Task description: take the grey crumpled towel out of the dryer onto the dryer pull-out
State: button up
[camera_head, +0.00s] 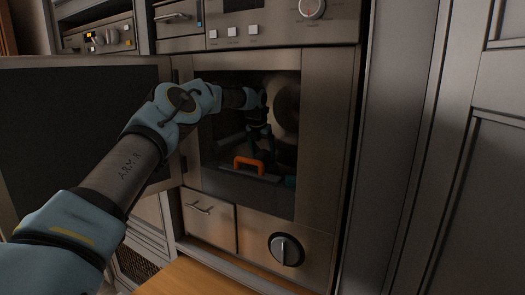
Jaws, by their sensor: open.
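The dryer (315,200) stands ahead with its door (85,110) swung open to the left. My arm reaches from the lower left through the opening into the dark inside. My gripper (262,150) points down in there, open, with its fingertips hard to make out. I cannot make out the grey towel; the dark interior and my arm may hide it. A light wooden surface (185,280) shows low in front of the dryer; I cannot tell whether it is the pull-out.
An orange U-shaped piece (248,165) shows low in the opening, close to my gripper. A small drawer (210,219) and a round knob (286,249) sit below the opening. Grey panelled cabinet doors (490,150) stand on the right.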

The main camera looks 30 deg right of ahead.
jog(key=shift+c, duration=0.4)
grip_shut()
jog(key=c, duration=0.5)
grip_release()
jog(key=shift+c, duration=0.2)
grip_shut()
jog(key=shift+r, duration=0.1)
jog(key=shift+r, duration=1.45)
